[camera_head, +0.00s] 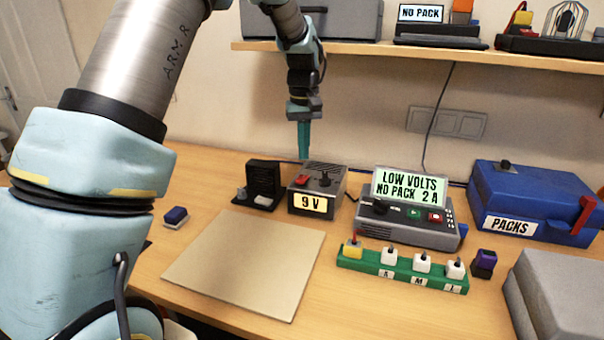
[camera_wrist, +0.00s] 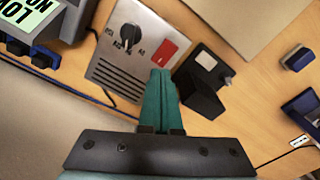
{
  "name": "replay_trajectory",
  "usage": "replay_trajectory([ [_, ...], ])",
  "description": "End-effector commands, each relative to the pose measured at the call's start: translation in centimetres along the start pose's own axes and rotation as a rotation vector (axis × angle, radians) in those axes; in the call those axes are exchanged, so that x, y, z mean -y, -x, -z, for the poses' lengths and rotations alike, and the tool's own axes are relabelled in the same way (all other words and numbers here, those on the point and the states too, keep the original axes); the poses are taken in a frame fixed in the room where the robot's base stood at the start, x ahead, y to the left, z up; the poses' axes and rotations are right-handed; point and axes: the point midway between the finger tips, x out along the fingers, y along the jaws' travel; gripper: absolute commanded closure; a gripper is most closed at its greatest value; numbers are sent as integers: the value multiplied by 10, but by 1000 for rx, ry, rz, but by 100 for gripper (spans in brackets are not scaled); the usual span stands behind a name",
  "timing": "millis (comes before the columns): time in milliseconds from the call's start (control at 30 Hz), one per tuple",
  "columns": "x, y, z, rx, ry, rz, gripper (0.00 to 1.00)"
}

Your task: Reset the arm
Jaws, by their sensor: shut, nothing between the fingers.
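My gripper (camera_head: 304,150) hangs at the end of my arm, pointing down, above the back of the table behind the grey 9 V box (camera_head: 330,184). Its teal fingers are together with nothing between them. In the wrist view the shut fingers (camera_wrist: 161,85) point toward the gap between the grey box (camera_wrist: 122,62) with a dial and red switch and a black stand (camera_wrist: 203,92). My gripper appears apart from both.
A grey tester (camera_head: 405,228) reads "LOW VOLTS NO PACK 2 A". A green strip (camera_head: 375,264) holds several plugs. A blue PACKS box (camera_head: 530,195) stands right. A bare beige mat (camera_head: 245,262) lies front left. The shelf (camera_head: 390,52) is close beside my raised arm.

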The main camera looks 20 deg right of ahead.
Motion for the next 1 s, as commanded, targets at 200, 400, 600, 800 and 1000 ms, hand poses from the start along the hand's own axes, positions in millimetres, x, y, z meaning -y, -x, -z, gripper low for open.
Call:
replay_trajectory([
  [200,0,19,0,0,0,0,100],
  [400,0,19,0,0,0,0,100],
  [600,0,19,0,0,0,0,100],
  [800,22,20,0,-5,12,-3,100],
  [1000,131,21,-26,-37,47,-20,100],
])
